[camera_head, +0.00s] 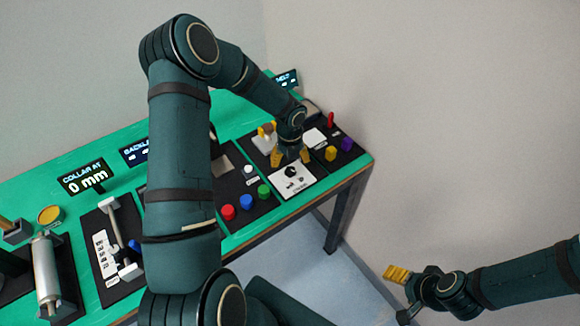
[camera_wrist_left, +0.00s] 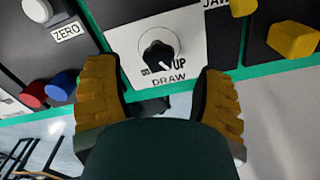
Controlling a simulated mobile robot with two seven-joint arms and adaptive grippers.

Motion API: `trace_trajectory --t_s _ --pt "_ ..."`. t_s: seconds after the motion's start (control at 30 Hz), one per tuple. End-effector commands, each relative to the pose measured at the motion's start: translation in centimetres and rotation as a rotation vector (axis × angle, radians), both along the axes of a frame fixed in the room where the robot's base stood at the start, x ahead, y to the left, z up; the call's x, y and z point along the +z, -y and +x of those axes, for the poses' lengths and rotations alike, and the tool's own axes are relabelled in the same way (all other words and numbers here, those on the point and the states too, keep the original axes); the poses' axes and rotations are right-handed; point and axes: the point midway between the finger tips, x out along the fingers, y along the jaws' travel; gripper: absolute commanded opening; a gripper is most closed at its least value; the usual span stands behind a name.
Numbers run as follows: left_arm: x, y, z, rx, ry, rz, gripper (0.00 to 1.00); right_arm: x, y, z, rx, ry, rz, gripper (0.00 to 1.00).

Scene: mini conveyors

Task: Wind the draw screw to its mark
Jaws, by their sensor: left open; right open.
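The draw control is a black knob (camera_wrist_left: 158,55) on a white plate (camera_wrist_left: 190,30) lettered DRAW and UP. In the head view the knob (camera_head: 291,172) sits at the bench's front edge. My left gripper (camera_head: 290,158) is open with its yellow fingers above the plate. In the left wrist view its fingers (camera_wrist_left: 160,95) stand on either side, apart from the knob. A display (camera_head: 85,179) reads COLLAR AT 0 mm. My right gripper (camera_head: 400,293) is open and empty, off the bench at lower right. I cannot tell which part is the draw screw itself.
Red, blue and green buttons (camera_head: 246,202) stand left of the plate; a white button (camera_wrist_left: 38,10) is labelled ZERO. Yellow (camera_head: 331,153) and purple (camera_head: 347,144) pieces lie to the right. A slide device (camera_head: 118,240) with a scale is at left. My left arm hides the bench's middle.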

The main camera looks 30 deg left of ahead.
Motion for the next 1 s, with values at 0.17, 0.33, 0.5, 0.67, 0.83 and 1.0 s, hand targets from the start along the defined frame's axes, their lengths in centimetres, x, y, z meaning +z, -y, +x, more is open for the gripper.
trace_trajectory --t_s 0.17,0.33,0.5,0.67,0.83,1.0 --pt "3.8 -0.1 0.0 0.001 0.002 0.002 0.69 0.0 0.0 0.0 0.000 0.000 0.000 0.69" --pt "6.4 0.0 0.0 0.000 -0.001 0.001 0.69 0.0 0.0 0.0 0.000 0.000 0.000 0.69" --pt "7.6 0.0 -0.1 -0.001 -0.002 0.001 0.69 0.0 0.0 0.0 0.000 0.000 0.000 0.69" --pt "7.8 0.0 -0.1 -0.001 -0.003 0.000 0.69 0.0 0.0 0.0 0.000 0.000 0.000 0.69" --pt "7.8 0.0 -0.1 -0.001 -0.002 -0.001 0.69 0.0 0.0 0.0 0.000 0.000 0.000 0.69" --pt "7.8 0.0 -0.1 -0.001 -0.002 -0.001 0.69 0.0 0.0 0.0 0.000 0.000 0.000 0.69"
